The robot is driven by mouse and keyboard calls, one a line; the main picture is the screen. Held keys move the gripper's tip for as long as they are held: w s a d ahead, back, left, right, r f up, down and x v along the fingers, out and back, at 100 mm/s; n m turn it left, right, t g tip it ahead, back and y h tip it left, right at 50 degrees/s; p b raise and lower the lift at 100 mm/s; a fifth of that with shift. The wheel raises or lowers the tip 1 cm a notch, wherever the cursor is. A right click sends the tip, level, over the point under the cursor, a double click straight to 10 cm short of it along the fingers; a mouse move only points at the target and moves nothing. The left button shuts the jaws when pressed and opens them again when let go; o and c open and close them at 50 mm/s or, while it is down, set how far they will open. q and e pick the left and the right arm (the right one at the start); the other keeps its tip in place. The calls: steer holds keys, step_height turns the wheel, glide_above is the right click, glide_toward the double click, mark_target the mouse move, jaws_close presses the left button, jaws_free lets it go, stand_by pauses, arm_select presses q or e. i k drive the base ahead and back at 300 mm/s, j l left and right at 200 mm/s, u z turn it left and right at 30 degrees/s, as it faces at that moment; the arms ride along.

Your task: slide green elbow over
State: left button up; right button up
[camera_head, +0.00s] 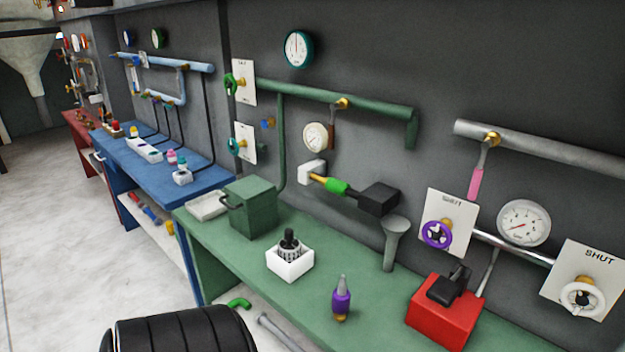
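A small bright green elbow (238,303) lies low, just below the front edge of the green bench (225,262), on a pale surface. A grey rod (278,331) lies to its right. A darker green pipe (335,97) runs along the wall above the bench, and its right end bends down. Neither my left nor my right gripper is in view.
The green bench carries a green box (252,208), a white holder (290,262), a purple bottle (341,301) and a red block (444,309). A blue bench (150,175) stands beyond. Pale floor (60,240) is clear at left.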

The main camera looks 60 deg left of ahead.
mark_target(242, 302)
steer(key=u, duration=2.5)
